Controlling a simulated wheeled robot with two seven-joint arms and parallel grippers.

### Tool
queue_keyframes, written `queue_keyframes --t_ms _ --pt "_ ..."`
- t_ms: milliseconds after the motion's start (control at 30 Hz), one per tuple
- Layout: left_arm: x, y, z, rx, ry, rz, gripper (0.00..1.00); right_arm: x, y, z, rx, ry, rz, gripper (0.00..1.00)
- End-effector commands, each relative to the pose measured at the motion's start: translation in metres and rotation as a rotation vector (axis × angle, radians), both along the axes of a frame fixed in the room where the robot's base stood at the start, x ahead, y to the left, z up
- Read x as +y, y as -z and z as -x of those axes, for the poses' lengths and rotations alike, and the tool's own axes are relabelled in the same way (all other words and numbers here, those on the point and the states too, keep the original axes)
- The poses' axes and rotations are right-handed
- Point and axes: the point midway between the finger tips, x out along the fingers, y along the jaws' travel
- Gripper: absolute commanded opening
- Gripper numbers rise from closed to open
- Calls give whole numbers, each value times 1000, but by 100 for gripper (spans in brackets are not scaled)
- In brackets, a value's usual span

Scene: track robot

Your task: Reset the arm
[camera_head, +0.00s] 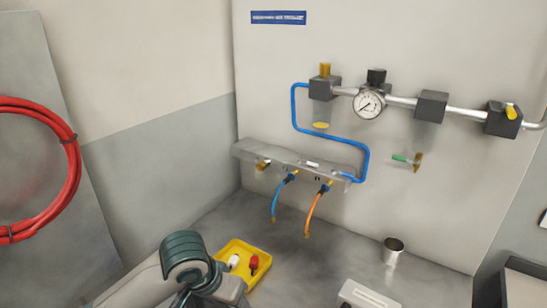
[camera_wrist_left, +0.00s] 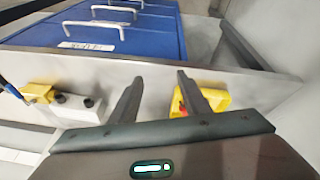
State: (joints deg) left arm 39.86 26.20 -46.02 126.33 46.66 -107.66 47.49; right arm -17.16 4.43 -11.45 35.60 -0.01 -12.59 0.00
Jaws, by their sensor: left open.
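My left arm comes in at the bottom left of the head view, and its dark green wrist (camera_head: 185,255) is raised in front of the bench. The left gripper (camera_wrist_left: 158,82) shows in the left wrist view with its two dark fingers apart and nothing between them. In that view the right-hand finger partly covers a yellow tray (camera_wrist_left: 214,98) with something red in it. The same tray (camera_head: 258,278) lies beside my wrist in the head view, holding a white and a red piece. My right gripper is not in view.
A grey manifold (camera_head: 300,164) with blue and orange hoses is on the wall behind the bench. A metal cup (camera_head: 392,252) and a pale box (camera_head: 365,296) stand to the right. The wrist view shows blue drawers (camera_wrist_left: 115,30) with pale handles. Bench between tray and cup is clear.

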Motion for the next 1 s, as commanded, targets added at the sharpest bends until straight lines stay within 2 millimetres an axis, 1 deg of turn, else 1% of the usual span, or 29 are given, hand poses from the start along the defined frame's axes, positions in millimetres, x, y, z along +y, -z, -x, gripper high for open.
queue_keyframes --t_ms 33,267,367,500,633,767,867,1000 --pt "-5 9 7 5 8 20 43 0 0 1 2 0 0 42" --pt "-17 46 35 -20 26 105 43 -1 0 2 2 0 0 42" --pt "-18 61 48 -34 20 133 43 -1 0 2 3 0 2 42" --pt "-13 83 67 -52 1 155 43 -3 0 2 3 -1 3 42" --pt "-3 103 88 -64 -29 157 43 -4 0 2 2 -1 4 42" --pt "14 123 111 -73 -64 141 43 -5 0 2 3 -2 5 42" --pt "29 138 132 -75 -93 115 43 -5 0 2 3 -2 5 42" --pt "56 158 164 -70 -132 59 43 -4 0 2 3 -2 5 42"
